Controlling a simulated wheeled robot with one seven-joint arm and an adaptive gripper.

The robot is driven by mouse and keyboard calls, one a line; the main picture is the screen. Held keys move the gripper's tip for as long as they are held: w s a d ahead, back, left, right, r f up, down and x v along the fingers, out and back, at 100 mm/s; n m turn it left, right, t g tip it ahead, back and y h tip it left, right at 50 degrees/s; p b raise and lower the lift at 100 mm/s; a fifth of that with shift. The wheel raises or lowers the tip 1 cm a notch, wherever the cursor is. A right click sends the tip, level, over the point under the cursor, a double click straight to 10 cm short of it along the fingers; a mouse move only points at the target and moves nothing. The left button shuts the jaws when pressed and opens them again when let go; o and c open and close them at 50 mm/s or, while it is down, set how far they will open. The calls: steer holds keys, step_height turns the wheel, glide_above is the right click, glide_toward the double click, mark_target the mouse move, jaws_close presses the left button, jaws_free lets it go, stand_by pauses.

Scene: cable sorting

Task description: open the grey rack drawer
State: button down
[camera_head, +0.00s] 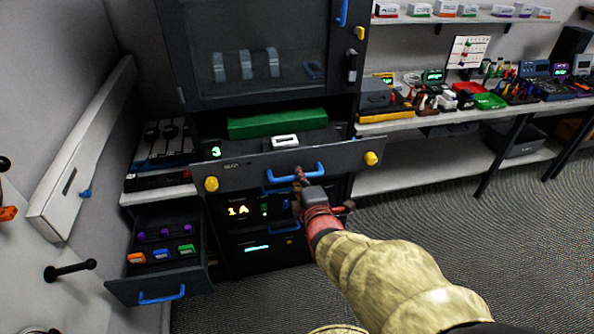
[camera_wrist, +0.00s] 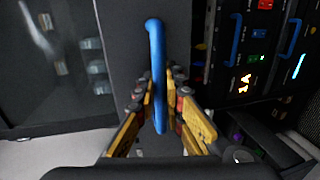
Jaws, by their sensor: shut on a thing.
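The grey rack drawer's front (camera_head: 235,176) is a wide dark panel with yellow knobs at both ends. It stands out from the rack, and the space behind it shows from above. Its blue bar handle (camera_head: 318,170) is at the middle of the front. My gripper (camera_head: 303,183) is at this handle, its arm reaching in from the lower right. In the wrist view the blue handle (camera_wrist: 157,40) runs between the yellow-sided fingers of my gripper (camera_wrist: 158,88), which are shut on it. The fingers hide part of the handle.
A green block (camera_head: 277,123) and a small white item (camera_head: 285,141) show behind the drawer front. A lower-left drawer (camera_head: 125,288) with coloured pieces stands open. A glass-fronted cabinet door (camera_head: 265,50) is above. A cluttered workbench (camera_head: 430,120) is at right; carpet lies clear at lower right.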

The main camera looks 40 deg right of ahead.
steer(key=shift+s+f, duration=0.1)
steer(key=shift+f, duration=0.05)
steer(key=c, duration=1.9)
jaws_free()
steer(key=shift+v, duration=3.7)
